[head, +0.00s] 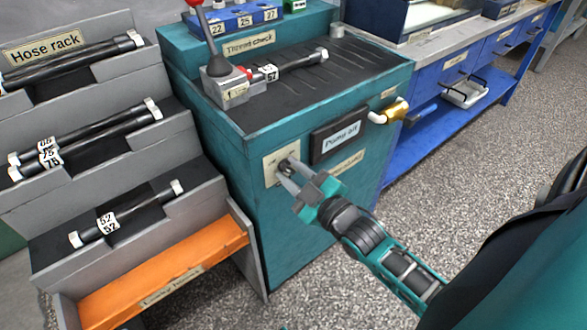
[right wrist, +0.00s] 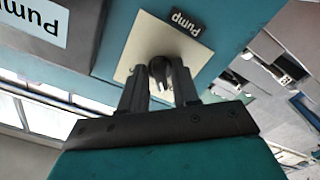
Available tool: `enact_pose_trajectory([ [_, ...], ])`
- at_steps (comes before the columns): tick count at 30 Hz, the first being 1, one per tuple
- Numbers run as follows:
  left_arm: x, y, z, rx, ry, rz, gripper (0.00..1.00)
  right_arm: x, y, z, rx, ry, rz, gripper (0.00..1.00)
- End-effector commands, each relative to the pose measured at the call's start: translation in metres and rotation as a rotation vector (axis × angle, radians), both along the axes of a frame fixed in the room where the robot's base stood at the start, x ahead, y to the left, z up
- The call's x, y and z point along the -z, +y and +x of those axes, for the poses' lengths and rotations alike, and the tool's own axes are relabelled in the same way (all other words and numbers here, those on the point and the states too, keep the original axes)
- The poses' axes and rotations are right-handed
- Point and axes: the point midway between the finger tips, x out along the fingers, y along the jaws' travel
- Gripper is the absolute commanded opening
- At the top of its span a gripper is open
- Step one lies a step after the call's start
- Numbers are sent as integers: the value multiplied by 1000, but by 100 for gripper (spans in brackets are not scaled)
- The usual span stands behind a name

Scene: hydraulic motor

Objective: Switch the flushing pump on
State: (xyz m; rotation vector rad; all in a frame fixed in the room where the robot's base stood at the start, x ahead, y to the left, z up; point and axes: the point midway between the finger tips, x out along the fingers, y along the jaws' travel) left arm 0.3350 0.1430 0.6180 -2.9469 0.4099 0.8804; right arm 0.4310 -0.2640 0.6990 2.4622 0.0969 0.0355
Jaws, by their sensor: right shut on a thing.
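The pump switch is a dark rotary knob on a cream plate (head: 272,168) on the front of the teal cabinet (head: 220,190). In the right wrist view the knob (right wrist: 160,70) sits between my fingertips, beside a black label reading "Pump" (right wrist: 186,23). My right gripper (head: 285,171) is shut on the knob, its fingers on either side of it. A dark panel reading "Pump off" (head: 338,136) is to the right of the plate. The fingers partly hide the knob in the head view. My left gripper is not in view.
A brass fitting (head: 396,110) sticks out at the cabinet's right. A lever with a grey base (head: 221,88) and a hose (head: 290,65) are on top. The hose rack (head: 90,120) stands left, above an orange shelf (head: 165,272). A blue bench (head: 450,75) is behind right.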

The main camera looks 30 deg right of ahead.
Motion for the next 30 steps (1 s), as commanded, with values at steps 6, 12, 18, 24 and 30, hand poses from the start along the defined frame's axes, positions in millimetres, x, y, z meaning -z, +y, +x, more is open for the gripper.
enact_pose_trajectory([
  [6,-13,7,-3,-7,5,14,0,-4,0,0,2,20,173,0],
  [12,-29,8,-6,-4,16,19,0,-4,0,0,1,34,361,0],
  [18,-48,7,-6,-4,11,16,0,-2,1,0,1,49,552,0],
  [24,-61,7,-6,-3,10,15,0,-2,1,0,1,62,741,0],
  [30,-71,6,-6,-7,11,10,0,-1,1,0,1,77,931,0],
])
